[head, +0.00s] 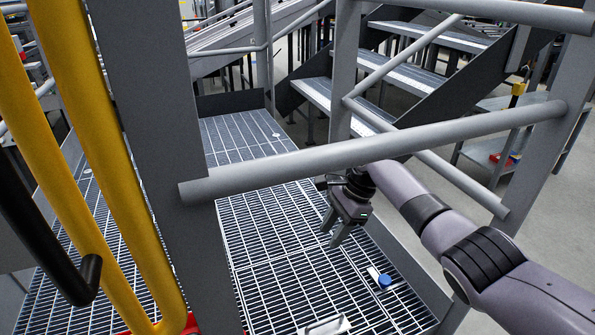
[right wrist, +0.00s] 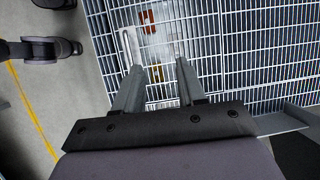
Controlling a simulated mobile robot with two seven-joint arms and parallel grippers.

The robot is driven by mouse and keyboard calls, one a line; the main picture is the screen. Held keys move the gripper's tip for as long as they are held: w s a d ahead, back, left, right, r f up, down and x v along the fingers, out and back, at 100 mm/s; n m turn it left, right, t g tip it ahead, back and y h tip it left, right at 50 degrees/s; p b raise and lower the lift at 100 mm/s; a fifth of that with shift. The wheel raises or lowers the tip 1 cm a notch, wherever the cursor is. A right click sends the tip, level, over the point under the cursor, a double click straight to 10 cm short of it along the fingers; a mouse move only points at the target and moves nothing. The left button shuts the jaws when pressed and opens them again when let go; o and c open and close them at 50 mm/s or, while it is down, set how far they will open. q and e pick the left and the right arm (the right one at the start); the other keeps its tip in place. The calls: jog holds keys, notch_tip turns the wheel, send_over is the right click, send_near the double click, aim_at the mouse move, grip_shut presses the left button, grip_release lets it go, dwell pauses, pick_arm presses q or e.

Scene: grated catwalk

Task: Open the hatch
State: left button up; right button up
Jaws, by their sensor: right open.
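The hatch (head: 285,292) appears to be the grated panel in the near part of the catwalk floor. It lies flat, level with the grating around it. A pale handle (head: 323,326) is on it at the bottom edge of the head view. A small latch with a blue knob (head: 383,281) sits near its right side. My right gripper (head: 336,230) is open and empty, pointing down above the grating, behind the latch and the handle. In the right wrist view its two fingers (right wrist: 160,70) are apart with only grating between them. My left gripper is not in view.
Yellow rails (head: 100,130) and a black bent bar (head: 60,255) stand at left. Stairs (head: 380,95) rise behind. Orange things (right wrist: 149,22) show at the grating.

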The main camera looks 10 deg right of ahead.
jog(key=s+a+f+n+t+h+p, duration=0.1)
jog(key=s+f+n+t+p, duration=0.1)
jog(key=s+f+n, duration=0.35)
jog(key=s+a+f+n+t+p, duration=0.2)
jog(key=s+f+n+t, duration=0.1)
jog(key=s+f, duration=0.55)
jog(key=s+d+r+n+t+p, duration=0.1)
jog(key=s+r+n+t, duration=0.1)
jog(key=s, duration=0.3)
jog(key=s+d+r+n+t+h+p, duration=0.1)
jog(key=s+d+r+n, duration=0.1)
jog(key=s+n, duration=0.2)
jog(key=s+d+r+n+t+p, duration=0.1)
jog(key=s+r+n+t, duration=0.1)
jog(key=s, duration=0.5)
jog(key=shift+d+r+n+t, duration=0.15)
jog(key=shift+r+n+t, duration=0.15)
jog(key=shift+r+n, duration=0.35)
jog(key=shift+f, duration=0.15)
